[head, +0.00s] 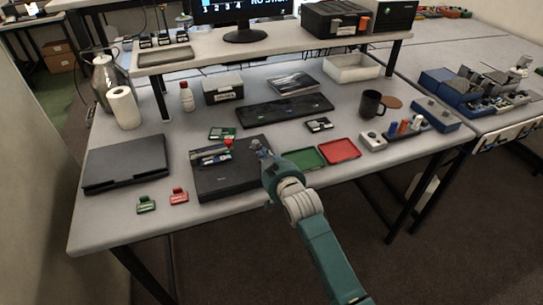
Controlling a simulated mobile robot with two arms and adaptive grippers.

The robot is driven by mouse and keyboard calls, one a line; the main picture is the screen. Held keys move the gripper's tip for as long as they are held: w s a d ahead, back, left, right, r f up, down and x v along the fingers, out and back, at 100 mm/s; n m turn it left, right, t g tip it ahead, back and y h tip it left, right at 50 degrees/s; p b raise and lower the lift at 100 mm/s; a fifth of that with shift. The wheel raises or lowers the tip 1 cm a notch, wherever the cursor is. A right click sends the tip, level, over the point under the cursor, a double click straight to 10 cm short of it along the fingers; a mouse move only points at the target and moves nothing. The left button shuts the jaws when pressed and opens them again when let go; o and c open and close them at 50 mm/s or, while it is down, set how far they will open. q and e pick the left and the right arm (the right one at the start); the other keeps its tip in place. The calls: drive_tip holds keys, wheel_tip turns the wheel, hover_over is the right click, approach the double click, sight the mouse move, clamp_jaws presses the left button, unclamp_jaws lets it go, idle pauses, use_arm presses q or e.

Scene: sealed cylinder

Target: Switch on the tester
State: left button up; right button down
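A flat black box (233,182) lies at the front middle of the table in the head view. A small grey and green device (209,154) sits on its back left part, with a red knob-like part (228,142) beside it. I take this for the tester, but no label is readable. My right gripper (259,149) is over the box's back right edge, pointing away from me. Its fingers are small and partly hidden by its own wrist, so I cannot tell its opening or whether it touches the box. My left gripper is not in view.
A closed black laptop-like case (126,164) lies left, with green (146,204) and red (179,195) tags in front. Green (305,157) and red (339,150) trays lie right of my gripper. A small white box with a dark knob (373,142) stands farther right.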

drive_tip(key=r+p, duration=0.1)
drive_tip(key=r, duration=0.2)
drive_tip(key=shift+w, duration=0.2)
drive_tip(key=shift+s+d+f, duration=0.1)
drive_tip(key=shift+s+f, duration=0.1)
drive_tip(key=shift+s, duration=0.4)
use_arm(q)
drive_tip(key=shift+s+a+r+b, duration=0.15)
drive_tip(key=shift+b, duration=0.8)
use_arm(e)
drive_tip(key=r+v, duration=0.1)
drive_tip(key=v, duration=0.8)
drive_tip(key=shift+w, duration=0.2)
drive_tip(key=shift+r, duration=0.1)
